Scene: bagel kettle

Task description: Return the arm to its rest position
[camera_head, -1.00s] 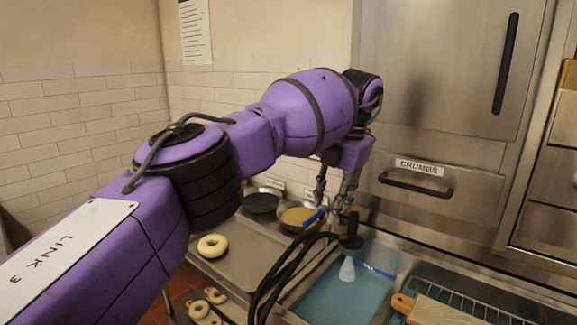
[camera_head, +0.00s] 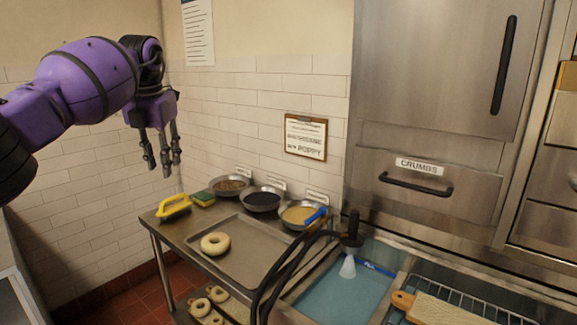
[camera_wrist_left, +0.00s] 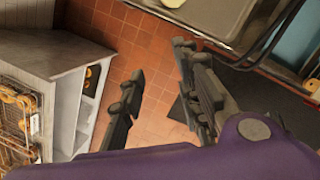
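My left arm (camera_head: 85,85) is purple and comes in from the left in the head view. My left gripper (camera_head: 165,165) hangs down in front of the tiled wall, left of and above the metal table, clear of everything. In the left wrist view its fingers (camera_wrist_left: 162,100) are apart with only red floor tiles between them, so it is open and empty. My right gripper is not in view.
A metal table (camera_head: 195,265) holds a tray (camera_head: 255,262) with a bagel (camera_head: 215,243), several bowls, a yellow-handled brush (camera_head: 174,207) and a sponge (camera_head: 203,199). A water basin (camera_head: 340,290) with a hanging sprayer (camera_head: 350,240) lies right of it. Red floor (camera_wrist_left: 140,50) lies below the gripper.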

